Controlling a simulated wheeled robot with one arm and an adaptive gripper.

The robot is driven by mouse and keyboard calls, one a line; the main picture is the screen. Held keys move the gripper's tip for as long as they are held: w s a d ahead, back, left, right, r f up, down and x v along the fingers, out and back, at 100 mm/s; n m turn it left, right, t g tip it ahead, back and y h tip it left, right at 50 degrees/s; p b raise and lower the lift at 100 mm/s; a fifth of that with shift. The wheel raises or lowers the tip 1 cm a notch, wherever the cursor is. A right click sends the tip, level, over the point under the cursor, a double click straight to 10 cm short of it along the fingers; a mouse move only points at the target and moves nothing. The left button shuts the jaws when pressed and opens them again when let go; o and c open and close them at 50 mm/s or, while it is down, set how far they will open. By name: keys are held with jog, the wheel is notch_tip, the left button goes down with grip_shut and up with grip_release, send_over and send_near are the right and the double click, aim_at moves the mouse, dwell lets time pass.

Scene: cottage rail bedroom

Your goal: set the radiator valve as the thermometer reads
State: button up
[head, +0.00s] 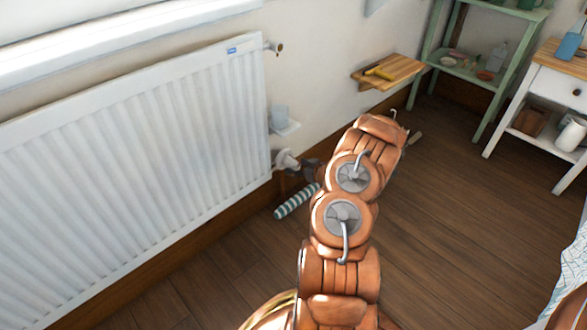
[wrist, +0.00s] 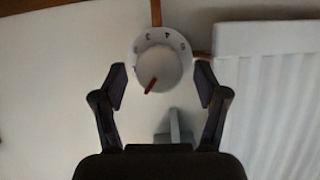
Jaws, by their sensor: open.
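The radiator valve (head: 287,160) is a white knob at the lower right end of the white radiator (head: 140,170). In the wrist view the valve (wrist: 160,62) faces me, with dark numbers around its rim and a red mark pointing down and slightly left in the picture. My gripper (wrist: 160,80) is open, one dark finger on each side of the knob, with visible gaps. In the head view my gripper (head: 309,169) is small and dark just right of the valve, partly hidden by my arm. I cannot make out a thermometer or its reading.
A small wall shelf with a pale cup-like object (head: 280,116) is above the valve. A striped roll (head: 297,201) lies on the floor below. A wooden wall shelf (head: 388,72), green rack (head: 475,70) and white stand (head: 545,85) are to the right. The wooden floor between is clear.

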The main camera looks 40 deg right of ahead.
jog(key=shift+b+x, duration=0.3)
jog(key=shift+x, duration=1)
jog(key=c, duration=1.2)
